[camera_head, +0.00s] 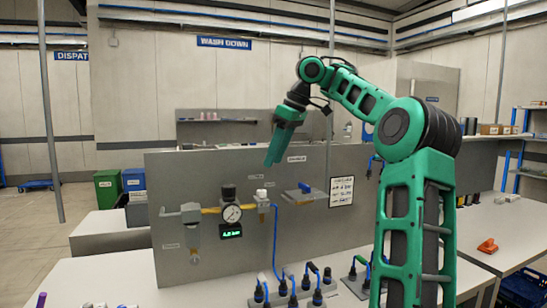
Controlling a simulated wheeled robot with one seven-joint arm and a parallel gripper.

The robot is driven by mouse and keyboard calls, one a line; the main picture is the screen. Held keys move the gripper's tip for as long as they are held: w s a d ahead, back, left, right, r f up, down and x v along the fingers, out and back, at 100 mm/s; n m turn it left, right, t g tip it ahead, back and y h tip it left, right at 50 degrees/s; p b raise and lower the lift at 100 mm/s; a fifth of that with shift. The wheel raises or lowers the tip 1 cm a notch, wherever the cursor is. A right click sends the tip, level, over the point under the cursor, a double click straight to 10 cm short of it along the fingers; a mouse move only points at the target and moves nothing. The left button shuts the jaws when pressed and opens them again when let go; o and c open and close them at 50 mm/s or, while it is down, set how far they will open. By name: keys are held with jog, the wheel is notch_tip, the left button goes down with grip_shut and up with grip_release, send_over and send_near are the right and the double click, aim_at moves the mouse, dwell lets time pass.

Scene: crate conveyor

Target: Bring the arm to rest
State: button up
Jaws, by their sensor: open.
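My arm is green and black and rises at the right of the head view. It bends over at the top and reaches left, and my gripper (271,161) hangs from its end, pointing down. The gripper is open, and I see nothing between its fingers. It is in front of the upright grey panel (170,175), above the valve and gauge, and looks clear of them. The gap between the fingers is hard to see from this side.
The panel carries a pressure gauge (232,213), a digital readout (231,231) and a blue hose (275,240). An orange object (488,246) lies on the right bench. Green (108,188) and blue bins stand behind, left.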

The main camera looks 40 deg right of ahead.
jog(key=shift+r, duration=0.1)
dwell(0.6)
jog(key=s+a+f+m+g, duration=0.2)
jog(key=s+a+f, duration=0.1)
jog(key=a+f, duration=0.4)
jog(key=s+a+f+m+g, duration=0.1)
jog(key=s+a+f+m, duration=0.2)
jog(key=a+f, duration=0.35)
jog(key=s+d+f+m, duration=0.2)
jog(key=s+f, duration=0.4)
jog(key=s, duration=0.3)
jog(key=s+d+f+m+h, duration=0.1)
jog(key=s+f+m, duration=0.2)
jog(key=s+f, duration=0.3)
jog(key=s+d+f+m+h, duration=0.1)
jog(key=s+f, duration=0.5)
jog(key=s, duration=0.7)
jog(key=shift+d+f+m+g, duration=0.2)
jog(key=shift+d+m+g, duration=0.2)
jog(key=shift+d+m, duration=0.4)
jog(key=shift+w, duration=0.1)
jog(key=shift+w+f, duration=0.2)
jog(key=shift+w, duration=0.4)
